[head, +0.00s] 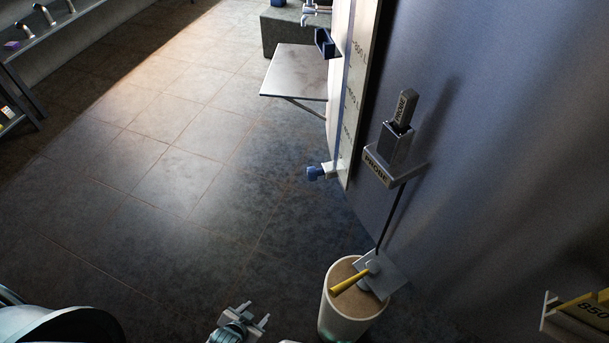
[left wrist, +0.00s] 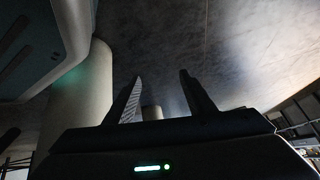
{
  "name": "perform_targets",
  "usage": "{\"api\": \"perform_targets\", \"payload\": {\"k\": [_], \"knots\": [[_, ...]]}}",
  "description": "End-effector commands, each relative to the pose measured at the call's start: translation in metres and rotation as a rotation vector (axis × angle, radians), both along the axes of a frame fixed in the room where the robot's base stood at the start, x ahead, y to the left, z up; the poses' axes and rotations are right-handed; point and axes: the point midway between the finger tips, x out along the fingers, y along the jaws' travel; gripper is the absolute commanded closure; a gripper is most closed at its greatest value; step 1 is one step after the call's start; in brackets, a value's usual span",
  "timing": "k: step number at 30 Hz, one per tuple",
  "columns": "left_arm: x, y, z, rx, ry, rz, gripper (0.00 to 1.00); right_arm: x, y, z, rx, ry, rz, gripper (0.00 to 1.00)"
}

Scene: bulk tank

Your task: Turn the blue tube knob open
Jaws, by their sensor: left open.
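The blue tube knob (head: 315,173) sits at the lower end of the tall marked gauge strip (head: 351,110) on the tank's side, in the head view. It joins the strip through a small pale fitting. My left gripper (head: 256,312) is at the bottom of the head view, nearer to me than the knob and apart from it. Its jaws are open with nothing between them. In the left wrist view the two dark fingers (left wrist: 162,88) stand apart, and I cannot make out the knob there. My right gripper is not in view.
The big grey tank (head: 500,130) fills the right side. A pale round container (head: 340,318) with a yellow-handled valve above it stands right of my left gripper. A probe holder (head: 388,165) is on the tank. A small shelf (head: 298,75) juts out beyond the knob. Tiled floor lies open at left.

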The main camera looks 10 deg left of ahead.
Motion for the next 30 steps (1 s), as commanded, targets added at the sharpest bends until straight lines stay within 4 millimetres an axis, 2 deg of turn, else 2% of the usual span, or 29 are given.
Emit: {"api": "perform_targets", "payload": {"k": [1, 5, 6, 8, 9, 13, 15, 18, 21, 25, 26, 30], "knots": [[0.024, 0.011, 0.006, 0.051, -0.067, -0.063, 0.51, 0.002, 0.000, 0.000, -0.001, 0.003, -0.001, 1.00], [0.094, 0.039, 0.041, 0.246, -0.291, -0.289, 0.51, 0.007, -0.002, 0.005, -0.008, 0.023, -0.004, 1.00], [0.119, 0.047, 0.057, 0.327, -0.375, -0.372, 0.51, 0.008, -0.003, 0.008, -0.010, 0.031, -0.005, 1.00], [0.154, 0.058, 0.085, 0.465, -0.509, -0.505, 0.51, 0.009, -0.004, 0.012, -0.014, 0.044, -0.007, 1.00], [0.176, 0.063, 0.105, 0.566, -0.599, -0.596, 0.51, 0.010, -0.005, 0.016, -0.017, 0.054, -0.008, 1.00], [0.234, 0.072, 0.175, 0.933, -0.899, -0.884, 0.51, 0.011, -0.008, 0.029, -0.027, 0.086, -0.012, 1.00], [0.254, 0.071, 0.212, 1.146, -1.056, -1.025, 0.51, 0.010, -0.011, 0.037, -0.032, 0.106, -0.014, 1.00], [0.270, 0.067, 0.259, 1.461, -1.274, -1.205, 0.51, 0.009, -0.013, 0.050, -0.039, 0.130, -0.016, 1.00], [0.273, 0.062, 0.296, 1.774, -1.482, -1.350, 0.51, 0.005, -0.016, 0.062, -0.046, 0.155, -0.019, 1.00], [0.266, 0.059, 0.327, 2.121, -1.715, -1.469, 0.51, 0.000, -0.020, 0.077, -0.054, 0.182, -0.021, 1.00], [0.264, 0.058, 0.332, -2.139, 1.722, 1.452, 0.51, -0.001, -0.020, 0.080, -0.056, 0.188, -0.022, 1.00], [0.254, 0.059, 0.344, -1.994, 1.591, 1.263, 0.51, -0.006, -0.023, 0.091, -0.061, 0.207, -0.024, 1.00]]}}
